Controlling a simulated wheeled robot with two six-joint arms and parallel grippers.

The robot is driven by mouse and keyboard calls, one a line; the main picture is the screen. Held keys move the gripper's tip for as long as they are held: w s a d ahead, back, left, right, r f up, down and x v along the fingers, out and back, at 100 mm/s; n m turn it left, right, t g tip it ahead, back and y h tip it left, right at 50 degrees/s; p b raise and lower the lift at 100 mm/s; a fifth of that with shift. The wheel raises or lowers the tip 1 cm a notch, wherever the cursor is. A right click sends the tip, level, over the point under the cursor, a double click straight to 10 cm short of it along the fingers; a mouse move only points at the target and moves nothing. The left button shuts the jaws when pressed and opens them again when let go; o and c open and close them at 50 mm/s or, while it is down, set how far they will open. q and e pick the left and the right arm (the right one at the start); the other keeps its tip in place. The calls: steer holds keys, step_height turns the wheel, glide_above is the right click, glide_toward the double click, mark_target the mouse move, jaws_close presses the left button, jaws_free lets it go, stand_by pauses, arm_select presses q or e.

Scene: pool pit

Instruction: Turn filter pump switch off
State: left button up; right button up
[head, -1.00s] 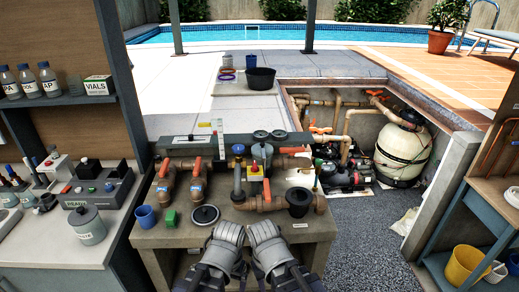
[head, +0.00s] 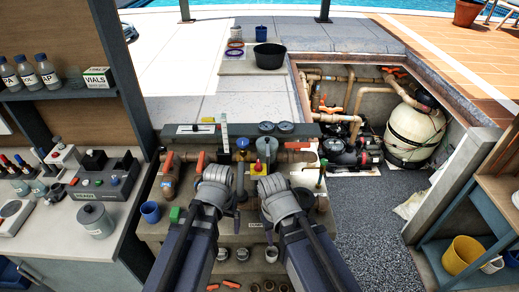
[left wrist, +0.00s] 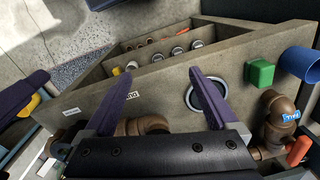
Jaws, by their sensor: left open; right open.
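A small yellow box with a red top (head: 258,169) sits at the middle of the workbench (head: 150,232), among brown pipes; it looks like the switch, but I cannot read a label or its setting. My left gripper (head: 214,184) is just left of and in front of it; my right gripper (head: 277,192) is just right of and in front of it. In the left wrist view my left gripper (left wrist: 168,76) has purple fingers spread apart and empty, above the bench, near a dark round lid (left wrist: 207,98).
A green block (head: 175,214) and blue cup (head: 150,212) stand at the bench's left. Orange-handled valves (head: 200,160) and pipes crowd the bench. A pit with a dark pump (head: 345,155) and cream filter tank (head: 413,135) lies to the right. Gravel floor (head: 375,215) there is clear.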

arm_select(q)
steer(key=w+r+p, duration=0.4)
steer(key=r+p, duration=0.1)
steer(key=r, duration=0.1)
arm_select(e)
step_height(320, 180, up, 12)
steer(key=p, duration=0.6)
arm_select(q)
step_height(320, 180, up, 6)
steer(key=m, duration=1.5)
glide_above(258, 163)
steer(key=shift+d+r+h, duration=0.1)
steer(key=shift+r+h, duration=0.05)
steer(key=shift+h, duration=0.15)
step_height(258, 163, down, 8)
steer(key=b, duration=0.8)
steer(key=shift+s, duration=0.1)
steer(key=shift+r, duration=0.1)
arm_select(e)
step_height(258, 163, down, 8)
steer(key=shift+w+r, duration=0.25)
steer(key=shift+w, duration=0.05)
arm_select(q)
steer(key=shift+c, duration=0.4)
arm_select(e)
steer(key=shift+d, duration=0.1)
